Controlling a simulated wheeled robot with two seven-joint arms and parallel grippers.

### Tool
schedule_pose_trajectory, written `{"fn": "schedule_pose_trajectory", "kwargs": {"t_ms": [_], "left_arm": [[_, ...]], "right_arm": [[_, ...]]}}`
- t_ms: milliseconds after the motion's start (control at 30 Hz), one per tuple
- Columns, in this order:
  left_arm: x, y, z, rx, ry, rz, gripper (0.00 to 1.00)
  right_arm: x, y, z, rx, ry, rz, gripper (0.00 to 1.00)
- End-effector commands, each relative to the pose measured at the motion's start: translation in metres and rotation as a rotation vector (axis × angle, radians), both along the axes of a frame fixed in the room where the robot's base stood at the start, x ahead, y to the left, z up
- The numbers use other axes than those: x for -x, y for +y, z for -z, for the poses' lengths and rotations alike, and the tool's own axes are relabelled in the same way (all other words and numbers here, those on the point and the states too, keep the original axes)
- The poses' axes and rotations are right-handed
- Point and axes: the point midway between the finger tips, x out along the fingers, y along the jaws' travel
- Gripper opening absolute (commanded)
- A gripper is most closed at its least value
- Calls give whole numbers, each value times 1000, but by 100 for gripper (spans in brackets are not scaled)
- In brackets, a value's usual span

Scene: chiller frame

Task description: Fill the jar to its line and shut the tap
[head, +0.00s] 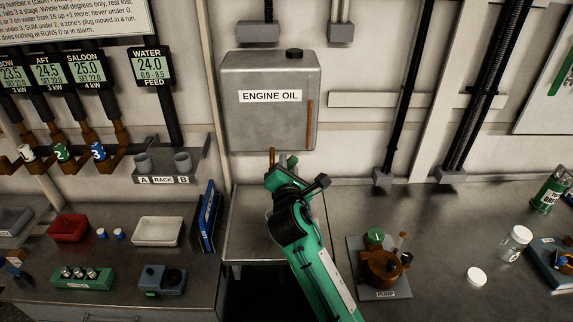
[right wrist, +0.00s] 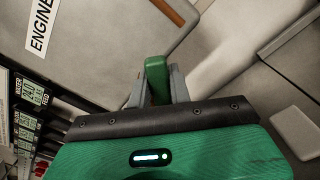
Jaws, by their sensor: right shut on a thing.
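The grey engine oil tank (head: 268,75) hangs on the wall, with a brown sight tube (head: 309,124) on its right side. My right gripper (head: 285,160) is just below the tank and shut on a green tap handle, which shows between the grey fingers in the right wrist view (right wrist: 156,78). The rest of the tap is mostly hidden by my gripper. A clear glass jar (head: 513,245) stands on the right bench, with a white lid (head: 476,277) lying beside it. No jar shows under the tap; my arm hides part of that spot. My left gripper is not in view.
A brown pump (head: 383,266) stands on the bench right of my arm. A green can (head: 549,192) is at far right. On the left bench are a red tray (head: 69,229), a white tray (head: 158,231) and a blue binder (head: 208,216).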

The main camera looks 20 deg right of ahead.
Motion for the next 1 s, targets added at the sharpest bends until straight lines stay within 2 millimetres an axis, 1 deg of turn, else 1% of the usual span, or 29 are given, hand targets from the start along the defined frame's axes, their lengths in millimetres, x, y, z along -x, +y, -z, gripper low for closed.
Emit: {"fn": "schedule_pose_trajectory", "kwargs": {"t_ms": [267, 600, 800, 1000], "left_arm": [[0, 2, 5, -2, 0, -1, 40], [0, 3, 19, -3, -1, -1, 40], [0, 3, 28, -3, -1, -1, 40], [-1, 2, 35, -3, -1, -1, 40]], "right_arm": [[3, -9, 11, -202, -57, 1, 0], [5, -18, 30, -511, -146, 1, 0], [6, -20, 40, -673, -193, 1, 0], [6, -21, 47, -795, -228, 1, 0]]}}
